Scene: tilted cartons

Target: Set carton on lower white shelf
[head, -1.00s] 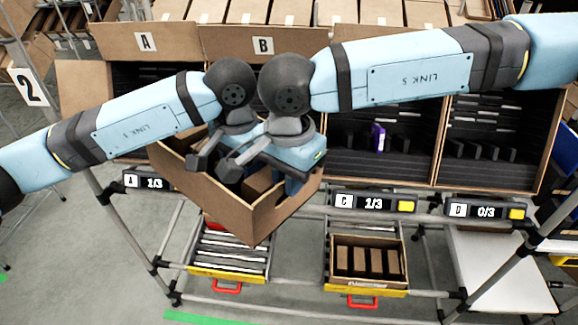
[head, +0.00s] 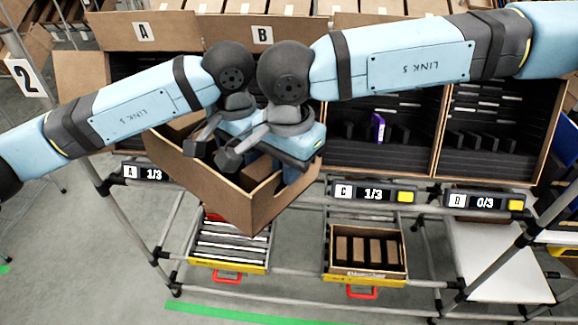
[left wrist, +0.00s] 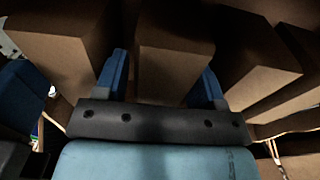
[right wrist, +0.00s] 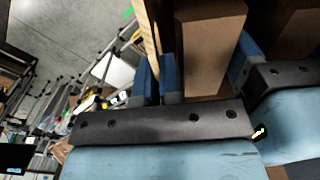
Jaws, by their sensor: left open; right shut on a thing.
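The brown open carton (head: 215,198) hangs tilted in front of the rack, one corner toward me, with several brown boxes inside. My right gripper (right wrist: 155,66) is shut on the carton's wall, which runs between its blue fingers in the right wrist view. My left gripper (left wrist: 165,75) is open, its fingers apart on either side of a brown box (left wrist: 172,66) inside the carton; I cannot tell whether they touch it. In the head view the left fingers are hidden. The lower white shelf (head: 497,262) is at the lower right, and its visible part is bare.
A second carton (head: 367,268) with several brown boxes stands on the low roller lane. An empty roller lane (head: 230,240) lies to its left. Grey rack posts (head: 497,250) and the display rail with label C (head: 372,193) border the white shelf and carton.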

